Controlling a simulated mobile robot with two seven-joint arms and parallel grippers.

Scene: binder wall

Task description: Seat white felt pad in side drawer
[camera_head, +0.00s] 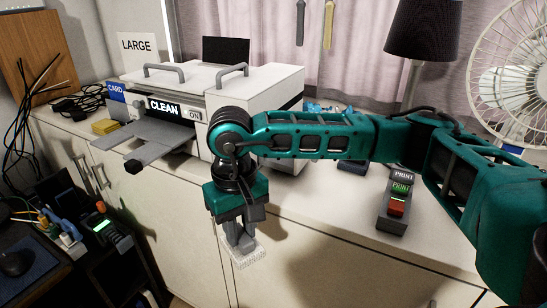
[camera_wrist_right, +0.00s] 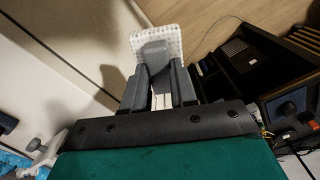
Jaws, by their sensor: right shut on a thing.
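The white felt pad (camera_head: 245,257) is a small pale textured block at the lower middle of the head view. My right gripper (camera_head: 238,238) points down and is shut on it, in front of the white cabinet and below its top edge. In the right wrist view the pad (camera_wrist_right: 172,33) sticks out beyond the fingers (camera_wrist_right: 156,75), with a grey part of it or on it between them. My left gripper is not seen.
The white machine (camera_head: 258,88) labelled CLEAN stands on the cabinet top. Yellow pads (camera_head: 105,127) lie left of it. A PRINT button box (camera_head: 397,205) stands at the right. A dark desk with cables and devices (camera_head: 65,235) is at lower left.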

